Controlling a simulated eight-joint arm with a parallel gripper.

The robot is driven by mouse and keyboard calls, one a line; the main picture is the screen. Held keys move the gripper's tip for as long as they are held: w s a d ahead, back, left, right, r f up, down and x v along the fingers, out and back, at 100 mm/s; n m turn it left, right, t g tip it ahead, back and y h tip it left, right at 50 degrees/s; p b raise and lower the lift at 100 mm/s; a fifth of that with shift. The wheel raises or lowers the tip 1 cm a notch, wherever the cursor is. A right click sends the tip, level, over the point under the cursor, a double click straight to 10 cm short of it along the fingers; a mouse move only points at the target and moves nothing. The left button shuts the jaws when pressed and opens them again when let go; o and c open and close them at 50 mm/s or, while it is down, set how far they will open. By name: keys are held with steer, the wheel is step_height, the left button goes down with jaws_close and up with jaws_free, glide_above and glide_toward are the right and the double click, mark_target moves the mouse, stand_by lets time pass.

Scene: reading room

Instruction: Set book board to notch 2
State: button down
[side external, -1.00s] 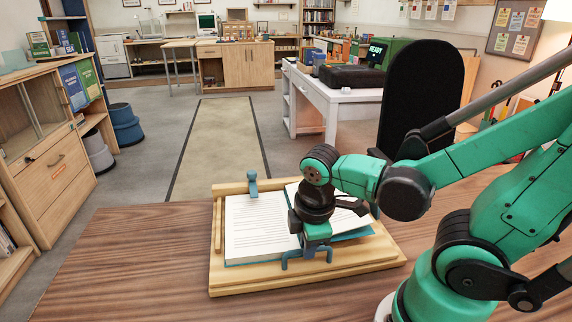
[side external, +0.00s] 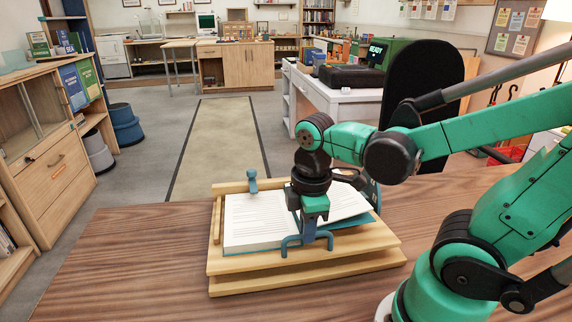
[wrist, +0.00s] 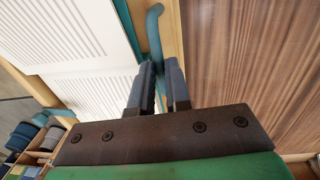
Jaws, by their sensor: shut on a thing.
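The wooden book board (side external: 236,264) stands on a wooden base (side external: 236,286) on the table. Its front edge is raised off the base, with a dark gap between them. An open book (side external: 253,222) with a teal cover lies on it. A blue handle (side external: 289,245) is on the board's front edge. My gripper (side external: 309,236) points down and is shut on this handle. In the wrist view, its two blue-grey fingers (wrist: 161,84) close around the handle (wrist: 153,28). A blue clip (side external: 252,184) stands at the back. I cannot make out any notches.
The brown wooden table (side external: 130,255) is clear to the left of the board. A dark teal piece (side external: 373,193) shows behind the board's right rear, partly hidden by my arm. A black upright panel (side external: 432,90) stands behind my arm. A white desk (side external: 335,108) is beyond.

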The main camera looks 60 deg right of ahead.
steer(key=w+d+r+g+y, duration=0.1)
steer(key=w+d+r, duration=0.5)
steer(key=r, duration=0.4)
stand_by(0.5)
steer(key=shift+d+r, duration=0.1)
steer(key=shift+r, duration=0.05)
steer(key=c, duration=0.9)
jaws_free()
steer(key=shift+o, duration=0.2)
step_height(320, 180, up, 6)
steer(key=shift+w+d+f, duration=0.1)
steer(key=shift+w+f, duration=0.05)
steer(key=shift+f, duration=0.05)
